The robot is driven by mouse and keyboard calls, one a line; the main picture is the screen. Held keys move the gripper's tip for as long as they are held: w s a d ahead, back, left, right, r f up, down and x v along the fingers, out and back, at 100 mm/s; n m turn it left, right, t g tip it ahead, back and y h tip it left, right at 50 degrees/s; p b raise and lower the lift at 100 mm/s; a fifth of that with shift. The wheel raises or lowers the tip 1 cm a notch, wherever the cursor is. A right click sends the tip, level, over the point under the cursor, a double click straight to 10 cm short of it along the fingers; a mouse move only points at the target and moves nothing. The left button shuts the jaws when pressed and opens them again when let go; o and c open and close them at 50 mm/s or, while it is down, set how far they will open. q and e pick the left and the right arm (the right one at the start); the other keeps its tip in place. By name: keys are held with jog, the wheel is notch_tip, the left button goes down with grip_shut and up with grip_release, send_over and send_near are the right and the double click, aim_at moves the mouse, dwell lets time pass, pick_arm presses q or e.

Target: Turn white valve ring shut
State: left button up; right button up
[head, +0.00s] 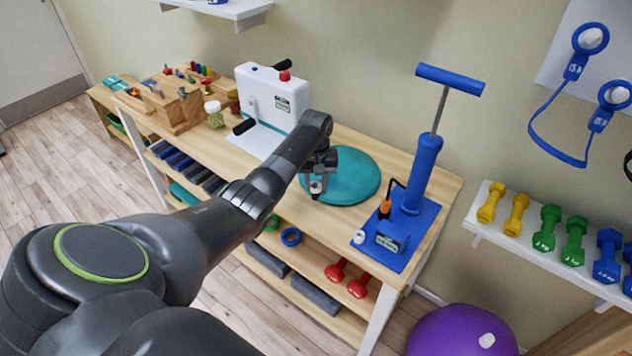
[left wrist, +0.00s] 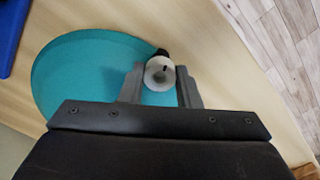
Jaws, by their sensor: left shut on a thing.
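A teal round cushion (head: 352,176) lies flat on the wooden table. My left gripper (head: 316,186) points down at its near left edge. In the left wrist view, my left gripper (left wrist: 160,88) is shut on the white valve ring (left wrist: 159,74), a pale round piece with a small dark mark on its face. One finger lies on each side of it. A black part shows just behind the ring. The teal cushion (left wrist: 85,75) spreads beneath and to the left. In the head view the fingers partly hide the ring. My right gripper is not in view.
A white machine (head: 270,98) stands behind left. Dumbbells sit on the right shelf.

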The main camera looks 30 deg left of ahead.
pick_arm(q)
jog(key=shift+r+m+p, duration=0.25)
jog(key=shift+m+p, duration=0.55)
jog(key=shift+m, duration=0.2)
jog(key=shift+f+m+p, duration=0.15)
jog(key=shift+m+p, duration=0.3)
jog(key=shift+m, duration=0.85)
jog(key=o, duration=0.7)
notch_tip(320, 180, up, 17)
jog(key=shift+r, duration=0.2)
